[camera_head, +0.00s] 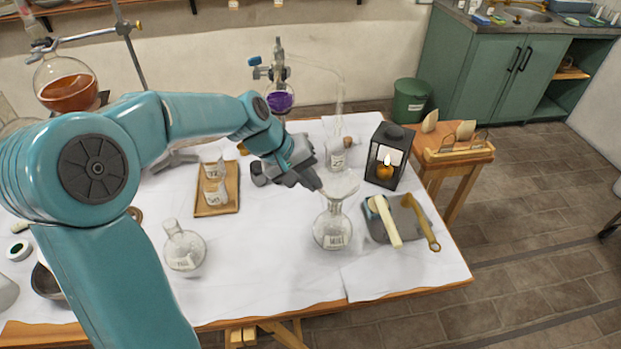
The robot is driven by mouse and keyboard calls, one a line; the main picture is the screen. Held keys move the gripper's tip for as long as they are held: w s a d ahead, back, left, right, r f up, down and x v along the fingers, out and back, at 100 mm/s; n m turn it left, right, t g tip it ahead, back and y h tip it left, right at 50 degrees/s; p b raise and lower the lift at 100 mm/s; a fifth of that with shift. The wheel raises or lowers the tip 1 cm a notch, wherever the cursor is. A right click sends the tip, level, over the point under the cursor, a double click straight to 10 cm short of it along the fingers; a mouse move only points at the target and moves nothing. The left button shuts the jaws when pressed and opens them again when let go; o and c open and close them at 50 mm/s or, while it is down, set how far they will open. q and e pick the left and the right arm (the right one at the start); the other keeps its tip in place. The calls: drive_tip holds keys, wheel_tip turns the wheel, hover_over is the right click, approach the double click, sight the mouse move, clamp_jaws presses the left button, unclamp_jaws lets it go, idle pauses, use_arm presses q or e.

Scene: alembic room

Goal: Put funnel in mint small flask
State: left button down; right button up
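A clear glass funnel (341,184) is over the mouth of a round clear flask (333,232) with a white label, which seems to read mint. The flask stands upright near the front right of the white-covered table. The funnel's narrow end meets the flask's neck; how deep it sits inside is hard to tell through the glass. My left gripper (316,183) reaches in from the left, and its fingertips are together at the funnel's left rim, apparently pinching it. My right gripper is not in view.
Another labelled flask (184,250) is at the front left, and a small one (337,156) stands behind the funnel. A dark lantern (388,158) and a grey board (408,222) with tools are close on the right. A wooden tray (229,199) holds glassware.

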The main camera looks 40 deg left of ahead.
use_arm(q)
drive_tip(key=shift+f, duration=0.2)
idle(0.6)
drive_tip(key=c, duration=1.2)
unclamp_jaws()
drive_tip(key=shift+c, duration=0.2)
drive_tip(key=shift+r, duration=0.15)
wheel_tip(320, 180, up, 7)
drive_tip(key=p, duration=0.5)
drive_tip(key=shift+s, duration=0.1)
idle(0.3)
